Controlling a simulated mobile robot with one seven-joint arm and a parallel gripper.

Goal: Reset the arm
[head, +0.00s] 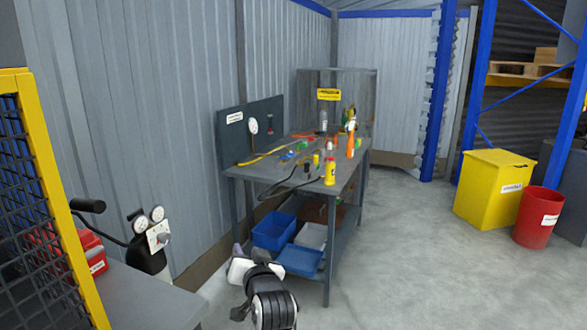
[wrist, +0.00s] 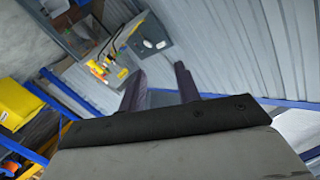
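My gripper (wrist: 159,84) shows in the wrist view with its two dark fingers apart and nothing between them. The corrugated wall shows behind the fingers. In the head view my arm (head: 272,300) rises from the bottom edge, in front of the workbench's lower left side. The gripper's fingers are hard to make out there. The arm appears apart from the bench, touching nothing that I can see.
A workbench (head: 262,172) holds several tools and bottles, with blue bins (head: 272,230) on its lower shelf. A grey table (head: 150,300) and yellow mesh frame (head: 60,200) stand at left. A yellow bin (head: 490,190) and red bin (head: 538,220) stand right. Floor between is clear.

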